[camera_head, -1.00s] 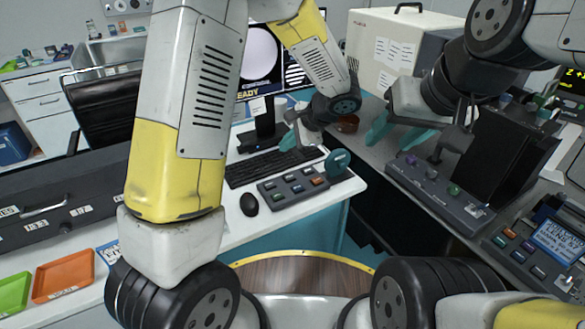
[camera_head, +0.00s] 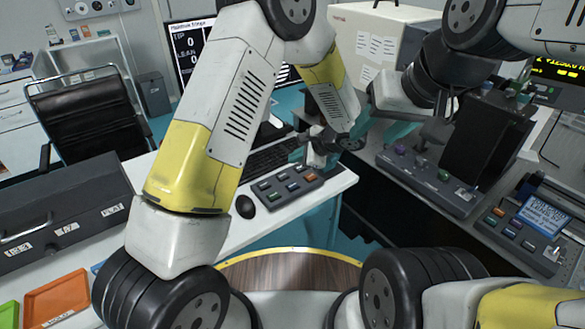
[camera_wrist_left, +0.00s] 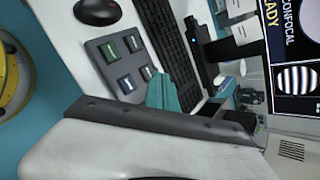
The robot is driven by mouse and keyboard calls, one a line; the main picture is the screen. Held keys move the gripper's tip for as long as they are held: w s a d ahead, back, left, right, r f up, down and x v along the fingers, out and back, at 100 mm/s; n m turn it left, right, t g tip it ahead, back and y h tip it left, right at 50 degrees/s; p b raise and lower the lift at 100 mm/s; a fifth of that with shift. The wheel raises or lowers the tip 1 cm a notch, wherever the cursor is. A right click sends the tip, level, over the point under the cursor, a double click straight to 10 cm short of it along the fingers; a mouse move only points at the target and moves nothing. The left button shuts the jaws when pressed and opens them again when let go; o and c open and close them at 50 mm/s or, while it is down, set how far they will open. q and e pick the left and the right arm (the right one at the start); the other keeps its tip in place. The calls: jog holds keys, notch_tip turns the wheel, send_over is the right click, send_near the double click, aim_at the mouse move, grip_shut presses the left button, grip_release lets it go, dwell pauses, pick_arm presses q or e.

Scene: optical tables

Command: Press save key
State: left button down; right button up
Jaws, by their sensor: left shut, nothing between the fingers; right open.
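The grey keypad (camera_head: 290,186) with several coloured keys lies on the white desk. It also shows in the left wrist view (camera_wrist_left: 118,64); its key labels are too small to read, so I cannot tell which is the save key. My left gripper (camera_head: 299,153) is shut and empty, just above the far edge of the keypad. In the left wrist view its teal fingertips (camera_wrist_left: 162,92) cover part of the keypad; contact with a key cannot be told. My right gripper (camera_head: 392,135) is open and empty above the right-hand bench, partly hidden by its arm.
A black keyboard (camera_head: 262,160) lies behind the keypad, with a mouse (camera_head: 245,206) to its left. A monitor (camera_head: 189,48) stands behind. A control box with knobs (camera_head: 428,180) and a panel with a blue screen (camera_head: 545,217) are at the right.

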aim_at(295, 186)
pick_arm(q)
jog(key=shift+f, duration=3.9)
jog(key=shift+f, duration=0.4)
jog(key=shift+f, duration=0.45)
jog(key=shift+r, duration=0.85)
jog(key=shift+r, duration=0.15)
jog(key=shift+r, duration=2.4)
